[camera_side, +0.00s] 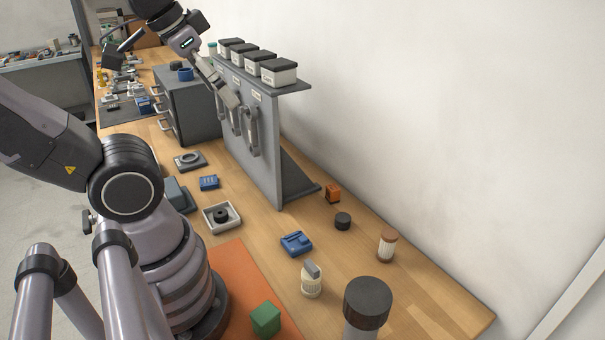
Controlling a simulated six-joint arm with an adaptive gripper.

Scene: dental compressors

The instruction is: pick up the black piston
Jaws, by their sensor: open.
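A small black cylinder (343,221), which looks like the black piston, stands upright on the wooden bench right of the grey panel's foot. Another black round part (220,214) sits in a small white tray (234,223) left of the panel; I cannot tell for certain which is the piston. My gripper (230,98) is high at the back, in front of the grey panel and far from both black parts. It is open, with nothing visible in it. Its fingertips are small and hard to make out against the panel.
The upright grey panel (262,165) carries lidded boxes (279,73) on top. A grey drawer cabinet (190,105) stands behind left. A large dark-capped cylinder (367,301) stands in front.

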